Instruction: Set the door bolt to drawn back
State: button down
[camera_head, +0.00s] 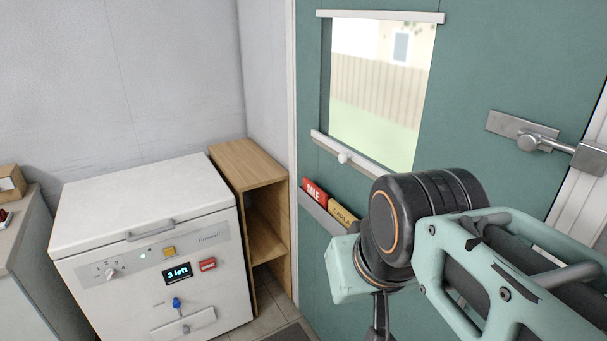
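The door bolt (527,140) is a grey metal bolt on a plate at the right of the green door (480,80). Its rod runs right from a round knob to a metal keeper (590,158) by the door's edge and appears to reach into it. My gripper (380,326) shows only in part at the bottom edge, below my dark wrist joint. Its fingertips are cut off, so I cannot tell whether it is open or shut. It is below and left of the bolt, apart from it in the picture.
A window (380,90) is set in the door, with a small white knob (343,157) on its lower strip. A rack (320,212) on the door holds red and yellow items. A white chest unit (150,240) and a wooden shelf (250,165) stand at left.

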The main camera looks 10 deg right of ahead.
aim_at(527, 142)
jog(key=i+l+z, duration=0.1)
jog(key=z, duration=1.25)
